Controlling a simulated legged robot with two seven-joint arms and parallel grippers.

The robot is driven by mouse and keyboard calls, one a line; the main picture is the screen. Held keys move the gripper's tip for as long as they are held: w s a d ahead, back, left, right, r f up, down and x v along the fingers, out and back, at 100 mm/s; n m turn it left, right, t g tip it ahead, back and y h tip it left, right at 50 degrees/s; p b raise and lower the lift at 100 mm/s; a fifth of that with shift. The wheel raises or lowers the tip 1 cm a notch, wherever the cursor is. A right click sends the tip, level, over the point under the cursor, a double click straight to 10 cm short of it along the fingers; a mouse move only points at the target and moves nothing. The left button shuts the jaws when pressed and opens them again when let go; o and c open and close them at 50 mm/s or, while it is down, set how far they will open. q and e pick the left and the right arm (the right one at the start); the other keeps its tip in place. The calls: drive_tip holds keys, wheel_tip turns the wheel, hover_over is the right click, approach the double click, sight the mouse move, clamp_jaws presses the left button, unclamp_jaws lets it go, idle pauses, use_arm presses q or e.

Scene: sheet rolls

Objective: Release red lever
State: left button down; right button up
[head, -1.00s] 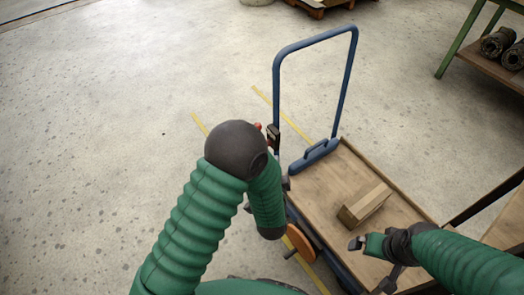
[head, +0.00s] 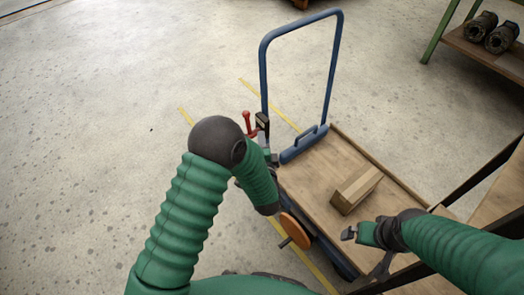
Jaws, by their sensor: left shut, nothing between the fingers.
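The red lever (head: 248,124) stands upright beside the lower left post of the cart's blue handle, left of the cart deck. My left gripper (head: 262,124) is shut and empty just right of the lever; whether they touch I cannot tell. My left elbow and forearm hide part of this spot. My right gripper (head: 349,235) hangs over the cart deck, just below the wooden block, holding nothing that I can see; its jaw opening is unclear.
A wooden block (head: 355,190) lies on the deck. A green-legged shelf (head: 470,50) with rolls is at upper right. The floor at left is clear.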

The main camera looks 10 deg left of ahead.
use_arm(q)
drive_tip(key=w+a+f+b, duration=0.1)
drive_tip(key=w+a+b, duration=0.1)
drive_tip(key=w+a, duration=0.2)
drive_tip(key=shift+a, duration=0.15)
drive_tip(key=shift+w, duration=0.1)
